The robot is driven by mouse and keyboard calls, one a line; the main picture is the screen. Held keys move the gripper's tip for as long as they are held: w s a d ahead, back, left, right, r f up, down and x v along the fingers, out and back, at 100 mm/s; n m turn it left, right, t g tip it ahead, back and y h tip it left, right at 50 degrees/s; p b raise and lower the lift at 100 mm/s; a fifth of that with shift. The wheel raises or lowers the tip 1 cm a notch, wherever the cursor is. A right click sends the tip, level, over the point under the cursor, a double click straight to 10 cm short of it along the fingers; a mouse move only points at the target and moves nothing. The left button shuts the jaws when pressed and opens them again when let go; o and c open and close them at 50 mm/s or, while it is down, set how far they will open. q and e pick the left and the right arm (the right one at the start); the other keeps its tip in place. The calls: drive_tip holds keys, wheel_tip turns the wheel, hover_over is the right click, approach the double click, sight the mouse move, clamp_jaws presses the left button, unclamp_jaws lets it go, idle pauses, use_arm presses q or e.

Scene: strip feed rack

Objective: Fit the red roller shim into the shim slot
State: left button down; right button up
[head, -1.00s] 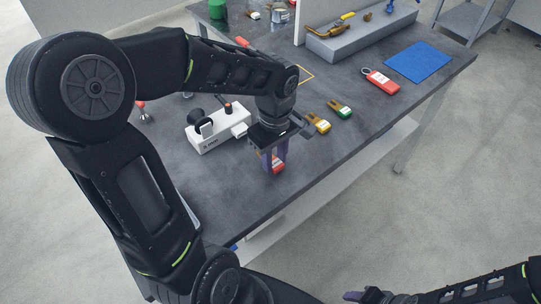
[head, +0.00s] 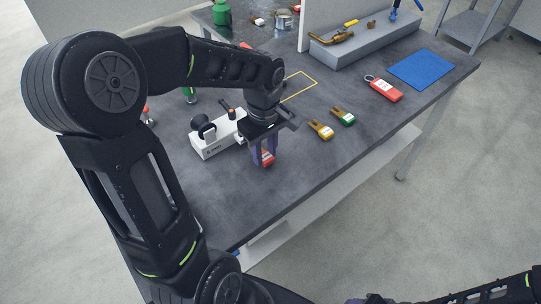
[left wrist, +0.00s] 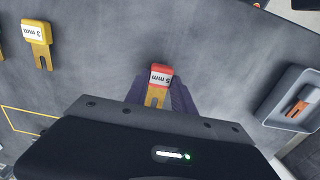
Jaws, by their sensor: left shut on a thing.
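The red roller shim (head: 267,159) has a white label and a forked brass-coloured end. In the left wrist view the shim (left wrist: 161,72) sits between the fingers, its label reading 5 mm. My left gripper (head: 263,157) is shut on it, pointing down over the near part of the bench. The white feed unit (head: 212,145) with a black roller stands just left of and behind the gripper. I cannot make out the shim slot; the gripper and wrist cover the unit's right end.
A yellow shim (head: 321,129) and a green shim (head: 342,116) lie right of the gripper. A red tag (head: 382,89) and blue mat (head: 420,69) lie farther right. A grey tray (left wrist: 270,110) shows in the left wrist view. The bench between gripper and front edge is clear.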

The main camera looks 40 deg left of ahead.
use_arm(q)
drive_tip(key=shift+w+a, duration=0.1)
drive_tip(key=shift+a, duration=0.3)
drive_tip(key=shift+w+a, duration=0.3)
drive_tip(key=shift+a, duration=0.7)
drive_tip(key=shift+w+a, duration=0.25)
drive_tip(key=shift+a, duration=0.75)
idle(3.7)
drive_tip(key=c, duration=1)
unclamp_jaws()
wheel_tip(320, 180, up, 8)
drive_tip(key=shift+f, duration=0.1)
